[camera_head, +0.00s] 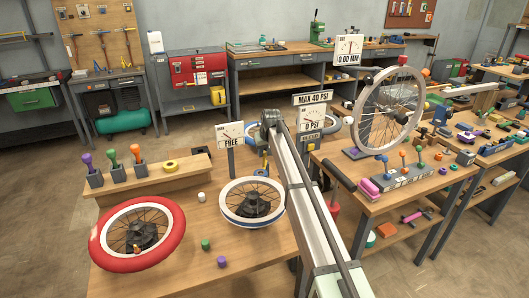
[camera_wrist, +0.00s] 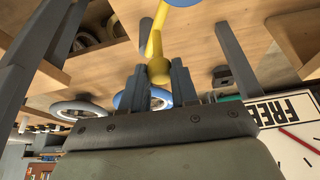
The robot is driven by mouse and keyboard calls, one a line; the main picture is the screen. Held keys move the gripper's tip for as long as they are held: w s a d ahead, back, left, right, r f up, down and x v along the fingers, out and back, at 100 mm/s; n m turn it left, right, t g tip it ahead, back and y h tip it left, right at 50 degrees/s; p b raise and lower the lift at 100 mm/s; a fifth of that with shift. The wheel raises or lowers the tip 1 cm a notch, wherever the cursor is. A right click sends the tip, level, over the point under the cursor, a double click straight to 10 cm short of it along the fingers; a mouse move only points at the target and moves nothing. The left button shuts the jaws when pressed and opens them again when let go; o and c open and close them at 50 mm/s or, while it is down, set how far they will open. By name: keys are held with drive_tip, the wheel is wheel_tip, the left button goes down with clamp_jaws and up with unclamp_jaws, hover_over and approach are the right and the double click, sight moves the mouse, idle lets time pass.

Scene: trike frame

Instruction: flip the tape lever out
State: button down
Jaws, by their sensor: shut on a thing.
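A yellow lever with a rounded knob end (camera_wrist: 155,45) lies between the two fingers of my gripper (camera_wrist: 158,88) in the wrist view. The fingers are closed in around its knob end. A blue round part (camera_wrist: 183,2) is at the top edge, beside the lever's far end. In the head view a small yellow piece (camera_head: 264,163) shows above a blue part, just behind the wheel with a blue and white rim (camera_head: 252,202). My forearm reaches over the bench there, and my fingers are small and hard to make out.
A gauge sign reading FREE (camera_head: 231,136) stands left of my wrist; it also shows close by in the wrist view (camera_wrist: 297,130). A red tyre (camera_head: 138,234) lies at front left. A wooden shelf with coloured-handled tools (camera_head: 150,177) stands behind it. Small coloured caps sit on the bench.

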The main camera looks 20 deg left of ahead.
drive_tip(key=shift+w+d+n+g+y, duration=0.3)
drive_tip(key=shift+d+n, duration=0.15)
drive_tip(key=shift+n, duration=0.6)
drive_tip(key=shift+w+d+n+g+y, duration=0.25)
drive_tip(key=shift+d+n, duration=0.2)
drive_tip(key=shift+n, duration=0.6)
drive_tip(key=c, duration=0.9)
unclamp_jaws()
drive_tip(key=shift+o, duration=0.2)
drive_tip(key=shift+s, duration=0.1)
drive_tip(key=v, duration=1.3)
drive_tip(key=shift+d+r, duration=0.2)
drive_tip(key=shift+r, duration=0.2)
